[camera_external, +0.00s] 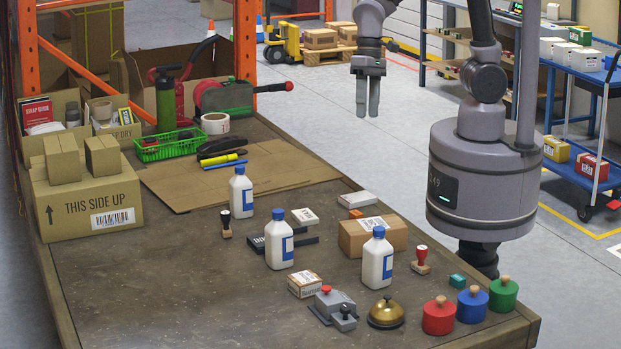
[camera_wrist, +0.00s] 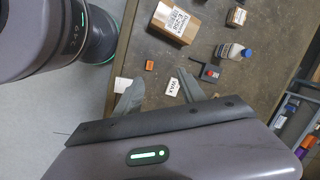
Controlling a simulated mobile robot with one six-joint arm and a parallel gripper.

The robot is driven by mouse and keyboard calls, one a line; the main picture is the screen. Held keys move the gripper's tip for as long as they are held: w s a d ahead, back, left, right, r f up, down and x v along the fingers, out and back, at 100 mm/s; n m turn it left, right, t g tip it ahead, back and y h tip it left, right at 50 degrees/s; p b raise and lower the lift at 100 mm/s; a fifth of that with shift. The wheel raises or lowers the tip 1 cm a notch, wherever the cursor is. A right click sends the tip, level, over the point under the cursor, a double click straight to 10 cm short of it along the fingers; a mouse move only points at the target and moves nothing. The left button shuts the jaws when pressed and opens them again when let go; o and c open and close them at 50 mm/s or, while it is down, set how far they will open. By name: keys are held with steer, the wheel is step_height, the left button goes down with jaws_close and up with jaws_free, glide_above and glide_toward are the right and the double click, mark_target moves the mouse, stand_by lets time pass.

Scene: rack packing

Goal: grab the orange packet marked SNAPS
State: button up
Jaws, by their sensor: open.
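A small orange packet (camera_external: 355,214) lies on the workbench just behind the brown cardboard box in the external view. It also shows in the wrist view (camera_wrist: 150,65), ahead of the fingers and a little left of centre; its marking is too small to read. My gripper (camera_external: 367,97) hangs pointing down, high above the far right side of the bench. In the wrist view my gripper (camera_wrist: 155,78) has its two fingers spread, with nothing held between them. The orange packet appears just beyond the gap between the fingertips.
White boxes (camera_external: 357,199) (camera_wrist: 173,86) lie near the packet. A brown cardboard box (camera_external: 372,237), white bottles with blue caps (camera_external: 376,262) and a red-handled stamp (camera_external: 421,260) stand nearby. Flat cardboard (camera_external: 235,175) covers the bench's back. The left front of the bench is bare.

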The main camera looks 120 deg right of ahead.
steer(key=w+d+f+m+g+y+p, duration=0.1)
steer(key=w+d+f+m+g+y, duration=0.15)
steer(key=d+f+m, duration=0.45)
steer(key=n+b, duration=0.2)
steer(key=b, duration=0.3)
glide_toward(355, 212)
steer(key=shift+s+a+f+t, duration=0.15)
steer(key=shift+s+a+f, duration=0.15)
steer(key=shift+f, duration=0.3)
steer(key=shift+s+a+f+t, duration=0.1)
steer(key=shift+s+a+f, duration=0.15)
steer(key=shift+f, duration=0.35)
steer(key=shift+h, duration=0.25)
steer(key=b+x, duration=0.1)
steer(key=x, duration=0.1)
steer(key=b+x, duration=0.1)
steer(key=x, duration=0.1)
steer(key=b+x, duration=0.1)
steer(key=x, duration=0.1)
steer(key=shift+w+a+f, duration=0.1)
steer(key=shift+w, duration=0.2)
jaws_close()
